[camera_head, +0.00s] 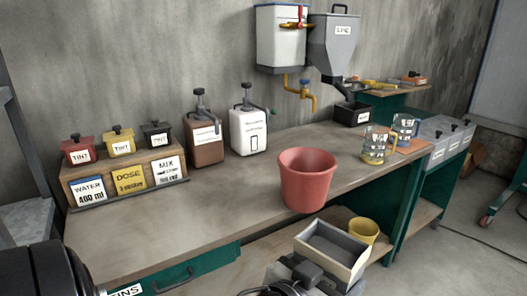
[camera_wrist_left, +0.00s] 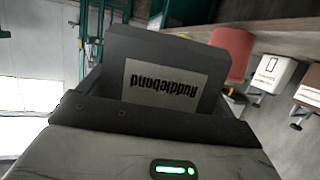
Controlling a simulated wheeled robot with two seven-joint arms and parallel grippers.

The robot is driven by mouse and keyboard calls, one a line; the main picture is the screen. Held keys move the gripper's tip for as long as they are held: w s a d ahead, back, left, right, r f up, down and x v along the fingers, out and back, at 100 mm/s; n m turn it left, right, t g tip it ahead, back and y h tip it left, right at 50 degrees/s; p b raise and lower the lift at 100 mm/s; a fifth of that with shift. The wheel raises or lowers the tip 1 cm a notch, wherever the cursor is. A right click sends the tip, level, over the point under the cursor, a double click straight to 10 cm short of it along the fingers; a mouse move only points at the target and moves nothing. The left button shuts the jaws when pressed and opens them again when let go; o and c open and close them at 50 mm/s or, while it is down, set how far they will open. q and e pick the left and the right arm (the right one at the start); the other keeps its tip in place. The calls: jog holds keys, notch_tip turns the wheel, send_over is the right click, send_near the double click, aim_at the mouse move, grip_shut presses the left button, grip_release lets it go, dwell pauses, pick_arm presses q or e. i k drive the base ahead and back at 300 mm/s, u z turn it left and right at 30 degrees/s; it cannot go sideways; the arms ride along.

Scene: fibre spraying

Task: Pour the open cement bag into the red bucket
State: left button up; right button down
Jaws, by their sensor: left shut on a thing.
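The red bucket (camera_head: 307,182) stands upright on the bench near its front edge; it also shows at the upper right of the wrist view (camera_wrist_left: 233,50). The open cement bag (camera_head: 340,270) looks like a pale-walled box with a grey top, low in front of the bench and below the bucket. In the wrist view the grey bag (camera_wrist_left: 116,46) carries a pale label reading "Ruddlebond", upside down. My left gripper (camera_head: 305,274) is shut on the bag; its fingertips are partly hidden. The bag is apart from the bucket. My right gripper is not in view.
A yellow cup (camera_head: 364,230) is just behind the bag. Brown (camera_head: 206,139) and white (camera_head: 248,131) dispensers stand behind the bucket, with measuring jugs (camera_head: 376,146) to its right. A tint rack (camera_head: 125,178) is at left. The bench left of the bucket is clear.

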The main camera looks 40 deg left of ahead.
aim_at(305, 180)
jog(key=u, duration=0.6)
jog(key=i, duration=0.85)
jog(key=u, duration=0.15)
